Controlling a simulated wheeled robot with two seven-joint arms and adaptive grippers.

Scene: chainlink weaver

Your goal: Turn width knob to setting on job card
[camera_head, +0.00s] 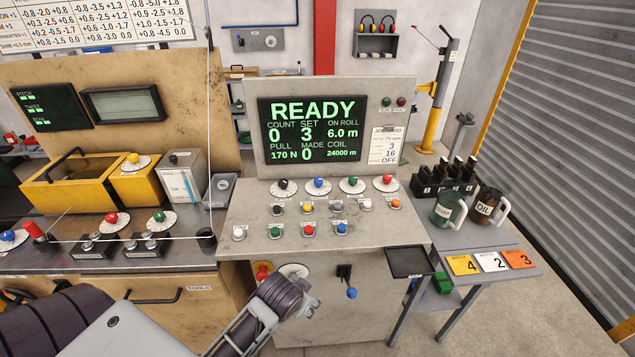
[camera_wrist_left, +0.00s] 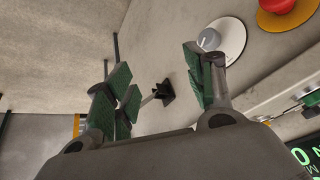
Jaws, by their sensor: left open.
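Black (camera_head: 284,186), blue (camera_head: 319,184), green (camera_head: 353,182) and red (camera_head: 387,181) knobs on white dials line the console's top; I cannot read which is width. A grey knob (camera_wrist_left: 208,39) on a white dial is on the front face; the dial (camera_head: 295,270) is partly hidden by my arm in the head view. My left gripper (camera_head: 300,296) is open and empty before that face, its right finger overlapping the dial's edge in the wrist view (camera_wrist_left: 158,72). My right gripper is not in view.
The console screen (camera_head: 312,131) reads READY, set 3. A red button (camera_head: 262,271) and a lever with a blue ball (camera_head: 351,293) flank the front dial. A black tray (camera_head: 409,262) juts out at the right. Several push buttons fill the sloped panel.

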